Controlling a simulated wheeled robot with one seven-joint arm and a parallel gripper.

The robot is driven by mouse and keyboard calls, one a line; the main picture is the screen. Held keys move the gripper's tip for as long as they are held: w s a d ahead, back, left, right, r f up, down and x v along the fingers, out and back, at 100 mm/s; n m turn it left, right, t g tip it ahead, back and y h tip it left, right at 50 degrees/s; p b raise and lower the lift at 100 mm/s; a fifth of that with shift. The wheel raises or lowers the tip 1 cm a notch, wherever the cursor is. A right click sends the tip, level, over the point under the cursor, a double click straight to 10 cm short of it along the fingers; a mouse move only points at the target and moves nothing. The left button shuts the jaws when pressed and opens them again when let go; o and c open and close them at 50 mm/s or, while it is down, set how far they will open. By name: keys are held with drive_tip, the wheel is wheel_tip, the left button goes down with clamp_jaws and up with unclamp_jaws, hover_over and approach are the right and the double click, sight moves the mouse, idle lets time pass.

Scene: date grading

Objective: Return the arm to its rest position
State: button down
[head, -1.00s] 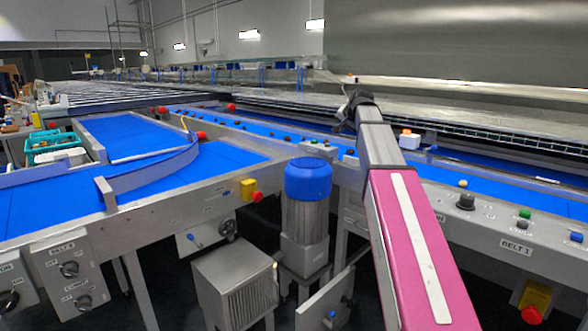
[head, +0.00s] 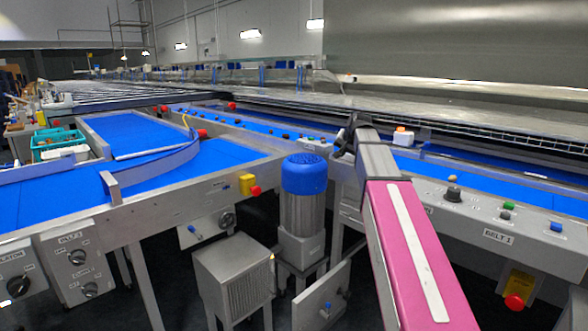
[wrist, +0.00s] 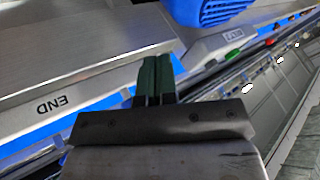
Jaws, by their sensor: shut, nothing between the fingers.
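My arm, pink with a grey forearm, reaches from the bottom right of the head view up over the near side of the right-hand blue belt. My gripper (head: 347,135) is at its far end, small and dark in the head view. In the wrist view my gripper (wrist: 154,62) shows two dark green fingers side by side, shut together with nothing between them. The fingers are over the machine's metal frame and blue belt, apart from any date that I can see.
The right-hand blue belt (head: 495,183) runs behind my arm, with a control panel (head: 480,205) along its near edge. A blue-capped motor (head: 304,174) stands left of my arm. A grey box (head: 232,277) is on the floor. The left blue belt (head: 45,200) has a curved guide.

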drive_tip(key=s+f+n+g+h, duration=0.1)
drive_tip(key=s+f+n+g, duration=0.1)
drive_tip(key=s+f, duration=1.4)
drive_tip(key=s+f+n+g+h, duration=0.1)
drive_tip(key=s+f+g, duration=0.4)
drive_tip(key=s+f, duration=1.1)
wheel_tip(320, 180, down, 8)
drive_tip(key=shift+s+a+n+h, duration=0.15)
drive_tip(key=shift+s+n+h, duration=0.1)
drive_tip(key=shift+n+h, duration=0.25)
